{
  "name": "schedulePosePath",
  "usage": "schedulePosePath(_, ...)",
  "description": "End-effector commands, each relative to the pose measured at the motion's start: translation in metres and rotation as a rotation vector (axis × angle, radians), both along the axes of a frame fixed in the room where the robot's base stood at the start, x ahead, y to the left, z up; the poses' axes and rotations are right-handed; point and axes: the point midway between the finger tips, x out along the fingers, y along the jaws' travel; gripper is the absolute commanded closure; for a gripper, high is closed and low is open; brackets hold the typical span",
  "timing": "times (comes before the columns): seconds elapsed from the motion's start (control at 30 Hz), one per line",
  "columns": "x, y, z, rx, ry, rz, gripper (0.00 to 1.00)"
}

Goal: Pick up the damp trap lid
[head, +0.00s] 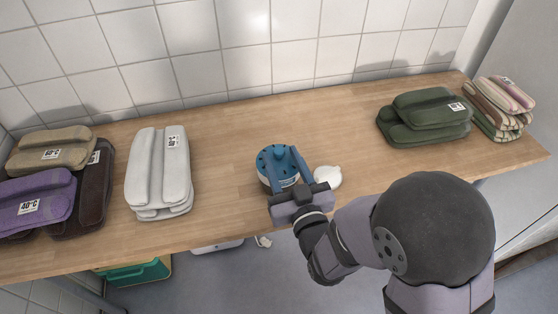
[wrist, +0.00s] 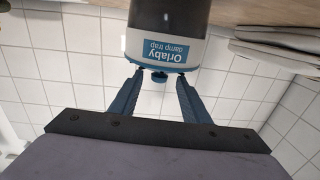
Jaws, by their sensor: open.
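The damp trap (wrist: 205,48) stands on the wooden counter, a round tub with a dark body and a white label band reading "Orlaby damp trap". Its blue lid (head: 272,158) is on top, with dark holes around it. In the wrist view, which is upside down, the lid (wrist: 158,70) is a thin blue edge with a small knob. My gripper (wrist: 158,78) is open, with its fingers on either side of the knob. In the head view my gripper (head: 283,170) covers the lid's front right part. I cannot tell whether the fingers touch the lid.
A small white round item (head: 328,177) sits close right of my gripper. A folded white towel (head: 158,172) is left; purple (head: 36,200), brown and tan ones lie farther left. Green (head: 424,118) and striped towels (head: 503,108) are right. Counter behind the trap is clear, up to the tiled wall.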

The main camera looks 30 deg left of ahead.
Motion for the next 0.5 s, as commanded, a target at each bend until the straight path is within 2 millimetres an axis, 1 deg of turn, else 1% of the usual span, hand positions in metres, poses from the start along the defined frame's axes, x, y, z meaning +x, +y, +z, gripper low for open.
schedulePosePath(0.13, 0.008, 0.009, 0.001, 0.000, 0.000, 0.000, 0.57)
schedulePosePath(0.37, 0.012, 0.013, 0.000, -0.001, 0.001, 0.000, 0.57)
schedulePosePath(0.5, 0.020, 0.022, 0.003, 0.001, -0.001, 0.000, 0.57)
